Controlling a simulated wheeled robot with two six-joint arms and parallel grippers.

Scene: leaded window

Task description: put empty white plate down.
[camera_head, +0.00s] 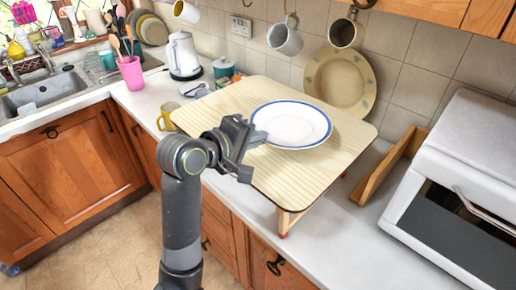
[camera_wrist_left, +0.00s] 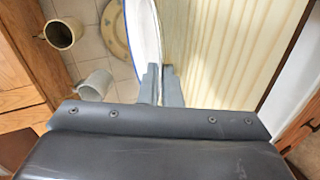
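The empty white plate (camera_head: 291,124) with a blue rim is over the pale wooden bed-tray table (camera_head: 265,181) on the counter. I cannot tell whether its underside touches the board. My left gripper (camera_head: 260,138) reaches in from the left at the plate's near-left edge. In the left wrist view, the two fingers (camera_wrist_left: 161,86) are close together with the rim of the plate (camera_wrist_left: 147,38) between them. The striped board (camera_wrist_left: 225,50) shows to the right of the fingers. My right gripper is in neither view.
A patterned plate (camera_head: 340,82) leans on the tiled wall behind. Mugs (camera_head: 285,40) hang above. A yellow mug (camera_head: 167,118) and white kettle (camera_head: 183,56) stand left. A wooden rack (camera_head: 388,166) and white oven (camera_head: 468,170) stand right. The board's front is clear.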

